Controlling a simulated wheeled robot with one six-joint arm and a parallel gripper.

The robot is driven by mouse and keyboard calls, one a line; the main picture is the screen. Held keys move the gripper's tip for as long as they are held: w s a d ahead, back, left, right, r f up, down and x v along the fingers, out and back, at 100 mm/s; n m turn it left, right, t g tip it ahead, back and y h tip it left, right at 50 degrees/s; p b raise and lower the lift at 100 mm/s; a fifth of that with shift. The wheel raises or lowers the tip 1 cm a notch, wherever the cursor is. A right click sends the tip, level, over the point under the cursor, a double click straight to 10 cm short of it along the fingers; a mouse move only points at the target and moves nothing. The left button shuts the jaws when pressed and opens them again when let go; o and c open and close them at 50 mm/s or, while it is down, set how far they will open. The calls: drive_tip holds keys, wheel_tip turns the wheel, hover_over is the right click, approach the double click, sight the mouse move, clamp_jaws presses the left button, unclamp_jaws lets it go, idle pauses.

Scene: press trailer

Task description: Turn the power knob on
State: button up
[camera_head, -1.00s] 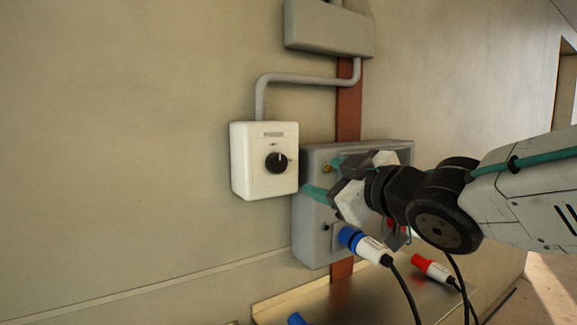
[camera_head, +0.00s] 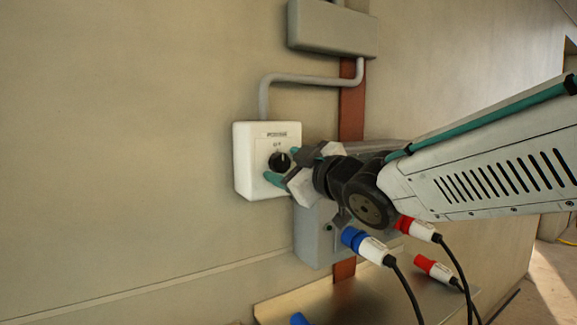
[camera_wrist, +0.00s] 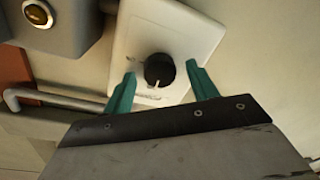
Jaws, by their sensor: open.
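The black power knob (camera_head: 279,161) sits on the front of a white wall box (camera_head: 252,187) in the head view. My gripper (camera_head: 279,167) is at the front of this box, with its teal fingers apart. In the wrist view the knob (camera_wrist: 159,70) lies between and slightly beyond the two open fingertips of my gripper (camera_wrist: 161,73), with a gap on each side. A white mark on the knob points toward the label side of the white box (camera_wrist: 190,28). I cannot tell whether the fingertips reach the knob's depth.
A grey socket box (camera_head: 312,243) hangs right of the white box, partly hidden by my arm. A blue plug (camera_head: 353,238) and red plugs (camera_head: 424,264) with black cables are below. A grey pipe (camera_head: 310,79) runs above. The wall at left is clear.

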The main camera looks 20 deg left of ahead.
drive_tip(key=c, duration=1)
drive_tip(key=shift+m, duration=0.3)
drive_tip(key=m, duration=0.3)
drive_tip(key=shift+f+m, duration=0.15)
drive_tip(key=shift+m, duration=0.25)
drive_tip(key=m, duration=0.4)
drive_tip(key=shift+m+t, duration=0.3)
drive_tip(key=shift+m, duration=0.1)
drive_tip(key=m, duration=0.4)
drive_tip(key=shift+s+a+f+m+t, duration=0.1)
drive_tip(key=shift+m+t, duration=0.2)
drive_tip(key=shift+m, duration=2.5)
drive_tip(key=shift+t, duration=0.3)
